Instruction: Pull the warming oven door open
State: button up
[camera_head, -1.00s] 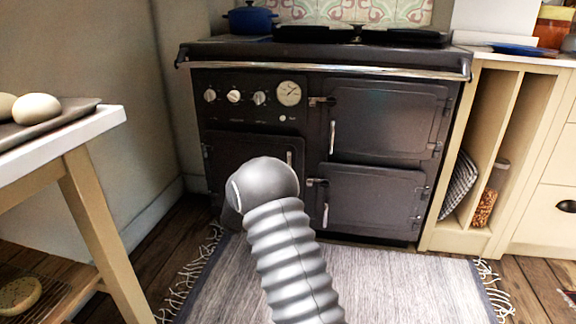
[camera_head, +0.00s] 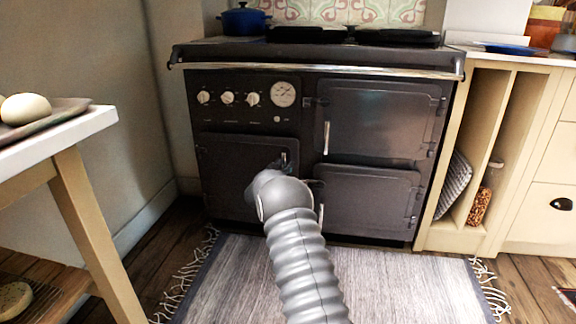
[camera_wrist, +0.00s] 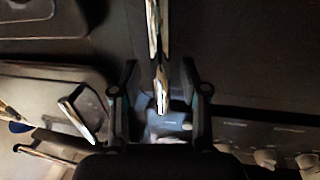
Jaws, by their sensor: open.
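The range cooker's lower left door (camera_head: 222,168) is dark metal and looks shut. Its upright chrome handle (camera_wrist: 158,50) runs down the middle of the wrist view, between the two fingers of my gripper (camera_wrist: 160,72). The fingers are open, with a gap showing on both sides of the handle. In the head view, my grey arm covers the right part of this door, and only the top of the handle shows. The fingers are hidden there. No label shows which door is the warming oven.
The upper right door (camera_head: 380,118) and lower right door (camera_head: 365,200) are shut. A chrome rail (camera_head: 320,70) crosses the cooker's front above the knobs. A wooden table (camera_head: 60,150) stands at the left. A fringed rug (camera_head: 410,285) covers the floor before the cooker.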

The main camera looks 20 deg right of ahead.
jog(key=shift+w+d, duration=0.2)
jog(key=shift+d, duration=0.05)
grip_shut()
